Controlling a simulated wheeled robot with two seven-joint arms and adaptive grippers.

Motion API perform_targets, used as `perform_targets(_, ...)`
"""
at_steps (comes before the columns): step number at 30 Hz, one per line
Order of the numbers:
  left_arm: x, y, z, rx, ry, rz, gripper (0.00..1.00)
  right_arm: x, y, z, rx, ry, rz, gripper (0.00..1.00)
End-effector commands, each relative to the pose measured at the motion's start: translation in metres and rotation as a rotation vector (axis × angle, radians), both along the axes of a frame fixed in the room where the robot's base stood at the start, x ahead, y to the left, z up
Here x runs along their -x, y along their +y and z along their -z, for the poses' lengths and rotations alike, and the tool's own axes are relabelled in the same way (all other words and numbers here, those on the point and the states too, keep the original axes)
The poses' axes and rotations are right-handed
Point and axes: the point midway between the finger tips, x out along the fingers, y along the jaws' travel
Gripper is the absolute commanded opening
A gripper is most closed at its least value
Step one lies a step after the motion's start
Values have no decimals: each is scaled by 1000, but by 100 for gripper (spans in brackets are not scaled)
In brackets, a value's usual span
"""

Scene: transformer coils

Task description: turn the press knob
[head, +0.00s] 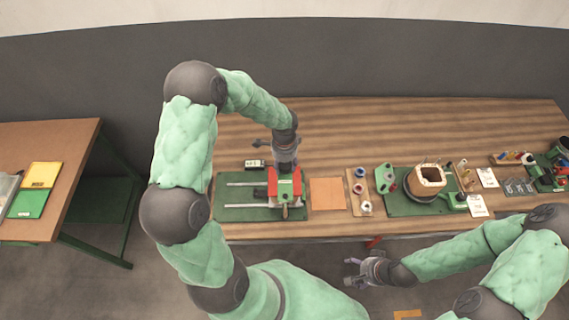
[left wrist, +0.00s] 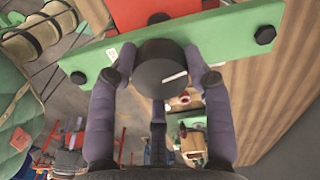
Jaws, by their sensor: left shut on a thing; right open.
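The press knob (left wrist: 158,70) is a dark round knob with a white mark, in the middle of the left wrist view. It sits in front of a green bar (left wrist: 230,32) with dark bolts. My left gripper (left wrist: 160,82) is shut on the knob, with purple-grey fingers on both sides of it. In the head view my left gripper (head: 286,158) is over the red and green press (head: 284,188), and the knob is hidden there. The press stands on a green base (head: 232,205) with two rails. My right gripper (head: 358,272) is open and empty in front of the table.
The wooden table (head: 400,125) is clear along its back. Right of the press are an orange square (head: 327,193), a wooden rack with spools (head: 358,192), and a green board with a coil (head: 428,178). A side table (head: 60,145) stands at left.

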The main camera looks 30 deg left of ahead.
Motion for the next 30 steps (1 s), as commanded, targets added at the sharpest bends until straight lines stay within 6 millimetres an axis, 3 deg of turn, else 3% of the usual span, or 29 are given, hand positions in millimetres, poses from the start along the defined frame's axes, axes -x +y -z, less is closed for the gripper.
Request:
perform_targets(7,-1,0,0,0,-1,0,17,0,0,0,0,0,0,74)
perform_targets(8,-1,0,0,0,-1,0,59,0,0,0,0,0,0,74)
perform_targets(9,-1,0,0,0,-1,0,70,0,0,0,0,0,0,74)
perform_targets(10,-1,0,0,0,-1,0,74,0,0,0,0,0,0,74)
perform_targets(23,-1,0,-6,-1,-1,-2,74,0,0,0,0,0,0,74)
perform_targets(30,-2,0,-45,-2,-6,-3,74,0,0,0,0,0,0,74)
